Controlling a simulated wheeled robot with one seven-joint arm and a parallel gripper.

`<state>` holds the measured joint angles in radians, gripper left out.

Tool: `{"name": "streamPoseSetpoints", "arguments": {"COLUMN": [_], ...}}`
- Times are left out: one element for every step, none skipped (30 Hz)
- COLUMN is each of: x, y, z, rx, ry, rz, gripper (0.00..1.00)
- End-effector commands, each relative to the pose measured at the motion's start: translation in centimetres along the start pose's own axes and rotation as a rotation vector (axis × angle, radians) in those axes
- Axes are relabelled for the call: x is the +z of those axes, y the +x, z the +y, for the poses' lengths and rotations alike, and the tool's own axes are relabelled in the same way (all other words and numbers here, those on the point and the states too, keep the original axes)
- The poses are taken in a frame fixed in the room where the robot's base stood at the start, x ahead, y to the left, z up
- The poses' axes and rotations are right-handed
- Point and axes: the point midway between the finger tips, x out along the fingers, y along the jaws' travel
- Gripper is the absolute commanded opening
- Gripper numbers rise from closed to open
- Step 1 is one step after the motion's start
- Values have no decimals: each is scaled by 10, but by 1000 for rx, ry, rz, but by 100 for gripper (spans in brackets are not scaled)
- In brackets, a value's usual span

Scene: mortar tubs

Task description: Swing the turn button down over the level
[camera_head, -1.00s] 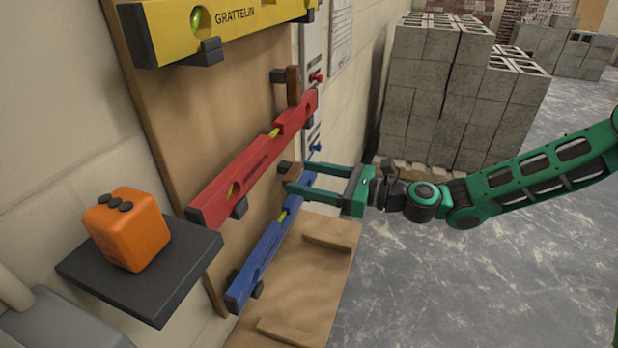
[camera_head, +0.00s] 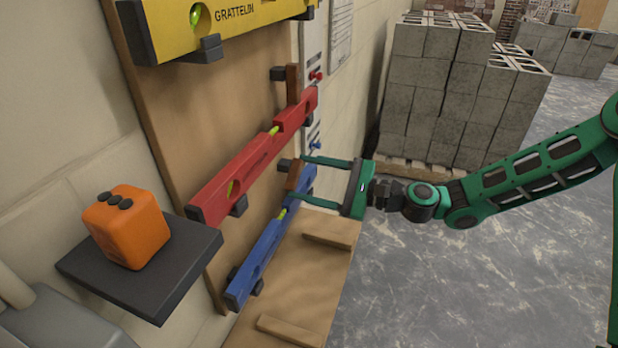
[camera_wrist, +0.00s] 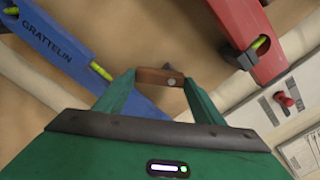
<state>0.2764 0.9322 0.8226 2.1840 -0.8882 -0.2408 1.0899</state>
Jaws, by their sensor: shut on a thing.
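The blue level (camera_head: 262,255) hangs slanted on the brown board, below the red level. A small wooden turn button (camera_head: 294,176) is at its upper end, and in the head view it overlaps that end. My gripper (camera_head: 295,180) is shut on the turn button, with one finger at each of its ends. In the wrist view, the turn button (camera_wrist: 160,77) spans between the two green fingertips, with a round screw head on it. The blue level (camera_wrist: 60,45) shows to its left there. The exact contact between button and level cannot be told.
The red level (camera_head: 255,160) is just above, with its own upright wooden button (camera_head: 293,84). A yellow level (camera_head: 220,28) hangs higher. An orange box (camera_head: 127,228) sits on a dark shelf (camera_head: 150,270) at left. Open floor (camera_head: 430,280) lies to the right.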

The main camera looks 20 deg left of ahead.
Motion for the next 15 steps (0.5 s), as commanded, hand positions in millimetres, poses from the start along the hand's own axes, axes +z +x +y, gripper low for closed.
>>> {"name": "streamPoseSetpoints", "arguments": {"x": [-2,-2,-3,-3,-3,-4,-4,-4,-4,-4,-4,-4,-4,-4,-5], "y": [-1,-1,-1,-1,-1,-1,-1,-1,-1,-1,-1,-1,-1,-1,-1], "z": [-2,-2,-2,-2,-2,-2,-2,-2,-2,-2,-2,-2,-2,-2,-2], "rx": [-4,-3,-3,-3,-3,-3,-3,-3,-3,-3,-3,-3,-3,-3,-3], "ry": [-27,-44,-63,-76,-88,-103,-111,-120,-130,-136,-141,-146,-149,-152,-155], "rz": [4,4,4,4,4,4,4,4,4,4,4,4,4,4,4], "gripper": [40,40,40,40,40,40,40,40,40,40,40,40,40,40,40]}}
